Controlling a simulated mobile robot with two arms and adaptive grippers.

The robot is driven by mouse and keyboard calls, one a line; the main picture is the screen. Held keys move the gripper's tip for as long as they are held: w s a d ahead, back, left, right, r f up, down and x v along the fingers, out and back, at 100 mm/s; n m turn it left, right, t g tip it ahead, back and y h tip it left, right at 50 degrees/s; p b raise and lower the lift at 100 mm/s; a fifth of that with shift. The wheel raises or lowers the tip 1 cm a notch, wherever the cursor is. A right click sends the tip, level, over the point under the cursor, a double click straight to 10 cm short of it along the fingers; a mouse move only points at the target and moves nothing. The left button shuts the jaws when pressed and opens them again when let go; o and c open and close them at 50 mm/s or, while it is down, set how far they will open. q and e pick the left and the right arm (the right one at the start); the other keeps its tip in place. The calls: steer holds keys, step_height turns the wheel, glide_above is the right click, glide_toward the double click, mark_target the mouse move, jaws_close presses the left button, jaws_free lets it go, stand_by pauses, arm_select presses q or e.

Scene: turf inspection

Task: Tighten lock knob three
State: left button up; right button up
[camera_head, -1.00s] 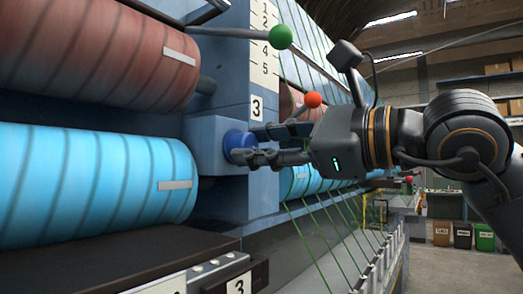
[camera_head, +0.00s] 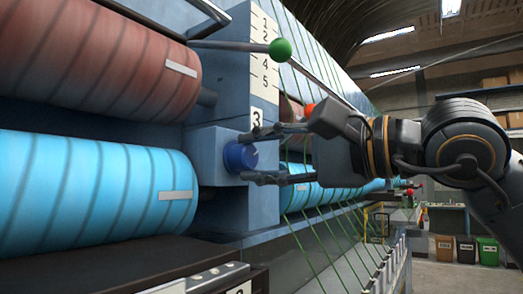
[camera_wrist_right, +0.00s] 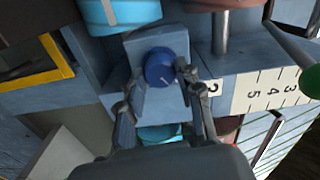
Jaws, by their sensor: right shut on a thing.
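Lock knob three is a round blue knob (camera_head: 240,155) on a blue-grey block (camera_head: 205,150), below a white plate marked 3 (camera_head: 257,120). My right gripper (camera_head: 258,158) comes in from the right, one finger above and one below the knob's front. It is shut on the knob. In the right wrist view the knob (camera_wrist_right: 160,66) shows a white mark on its face, with one finger of the right gripper (camera_wrist_right: 157,88) close at its right and the other lower left. Exact finger contact is hard to see. My left gripper is not in view.
A brown roll (camera_head: 110,65) and a light blue roll (camera_head: 80,195) lie left of the knob. A lever with a green ball (camera_head: 280,50) crosses above, and a red ball (camera_head: 310,109) is behind my gripper. Green strands run down at the right.

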steer(key=n, duration=0.5)
steer(key=shift+d+r+n+p, duration=0.15)
steer(key=shift+r+n+p, duration=0.15)
steer(key=shift+r+p, duration=0.05)
steer(key=n+p, duration=0.1)
steer(key=n, duration=0.4)
steer(key=shift+n, duration=0.3)
steer(key=o, duration=1)
steer(key=shift+c, duration=0.2)
steer(key=shift+o, duration=0.9)
steer(key=shift+f, duration=0.15)
